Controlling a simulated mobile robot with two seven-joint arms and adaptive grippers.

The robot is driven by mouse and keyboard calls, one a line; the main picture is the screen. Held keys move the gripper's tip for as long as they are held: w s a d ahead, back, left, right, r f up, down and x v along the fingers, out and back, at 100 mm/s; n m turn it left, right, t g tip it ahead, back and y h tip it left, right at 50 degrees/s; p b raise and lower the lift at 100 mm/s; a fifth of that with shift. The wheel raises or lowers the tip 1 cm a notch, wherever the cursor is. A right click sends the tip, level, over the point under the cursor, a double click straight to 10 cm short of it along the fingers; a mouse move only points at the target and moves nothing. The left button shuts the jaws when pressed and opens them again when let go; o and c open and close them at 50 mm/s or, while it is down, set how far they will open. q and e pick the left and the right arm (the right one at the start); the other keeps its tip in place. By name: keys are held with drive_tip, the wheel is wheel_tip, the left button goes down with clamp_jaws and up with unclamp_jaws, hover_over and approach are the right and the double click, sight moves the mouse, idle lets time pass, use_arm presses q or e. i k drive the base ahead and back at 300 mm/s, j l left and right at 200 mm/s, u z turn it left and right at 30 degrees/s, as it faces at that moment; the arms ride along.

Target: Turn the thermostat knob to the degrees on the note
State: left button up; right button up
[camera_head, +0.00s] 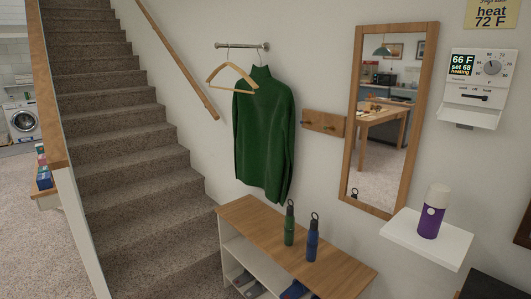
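The thermostat (481,83) is a white unit on the wall at the upper right. Its round grey knob (492,67) sits right of a small dark display (461,65) that reads "66 F set 68 heating". A slider with a dark handle is below the knob. The yellow note (492,14) is above the thermostat, cut by the top edge, and reads "heat 72 F" under a smaller line I cannot read fully. Neither of my grippers is in view.
A white shelf (408,238) with a purple and white canister (433,212) juts out below the thermostat. A wooden-topped bench (262,229) holds a green and a blue bottle. A mirror (433,84), a hanging green sweater (264,133) and carpeted stairs (133,150) are further left.

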sight(492, 67)
drive_tip(key=l+z, duration=0.15)
drive_tip(key=z, duration=1)
drive_tip(key=i+l, duration=0.15)
drive_tip(key=i, duration=0.35)
